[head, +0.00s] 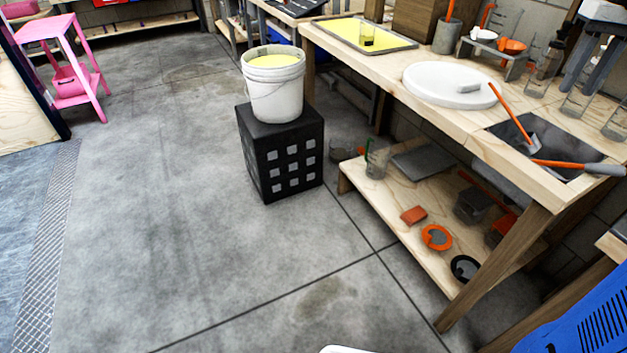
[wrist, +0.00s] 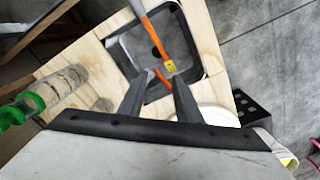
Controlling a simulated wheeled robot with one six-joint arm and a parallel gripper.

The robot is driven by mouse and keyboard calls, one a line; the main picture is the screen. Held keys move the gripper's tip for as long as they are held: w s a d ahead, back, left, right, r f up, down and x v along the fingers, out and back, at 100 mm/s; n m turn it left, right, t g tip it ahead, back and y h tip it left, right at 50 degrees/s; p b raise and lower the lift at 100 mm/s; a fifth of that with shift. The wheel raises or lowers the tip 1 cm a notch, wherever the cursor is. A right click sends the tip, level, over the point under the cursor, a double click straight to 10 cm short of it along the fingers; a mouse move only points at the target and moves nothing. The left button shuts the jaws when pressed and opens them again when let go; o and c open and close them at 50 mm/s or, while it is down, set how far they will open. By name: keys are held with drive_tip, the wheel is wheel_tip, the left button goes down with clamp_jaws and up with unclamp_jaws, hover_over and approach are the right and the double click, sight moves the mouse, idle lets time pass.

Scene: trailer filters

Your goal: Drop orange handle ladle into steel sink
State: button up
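The steel sink (head: 568,140) is set into the right end of the wooden counter; the wrist view shows its basin (wrist: 141,48) from above. One orange-handled tool (head: 510,108) leans over the sink's left rim, its grey head inside. A second orange handle (head: 562,164) lies across the front, with a grey part past the rim. I cannot tell which tool is the ladle.
A round white board (head: 450,85) lies left of the sink. Glass jars (head: 545,72) stand behind it. A white bucket (head: 274,95) sits on a black crate (head: 281,165) on the floor. A blue slatted object (head: 590,318) is at lower right.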

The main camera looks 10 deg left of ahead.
wheel_tip(320, 180, up, 17)
drive_tip(key=shift+r, duration=0.2)
idle(0.5)
drive_tip(key=s+a+f+t, duration=0.1)
drive_tip(key=s+a+f, duration=0.4)
drive_tip(key=s+f, duration=0.3)
drive_tip(key=s+a+f+t, duration=0.2)
drive_tip(key=s+a+f, duration=0.2)
drive_tip(key=s+f, duration=0.4)
drive_tip(key=s+a+f+t, duration=0.1)
drive_tip(key=s+a+f, duration=0.1)
drive_tip(key=s+f, duration=0.5)
drive_tip(key=s+a+f, duration=0.2)
drive_tip(key=s+f, duration=0.5)
drive_tip(key=f, duration=0.7)
drive_tip(key=shift+a+f+t, duration=0.25)
drive_tip(key=shift+f+t, duration=0.15)
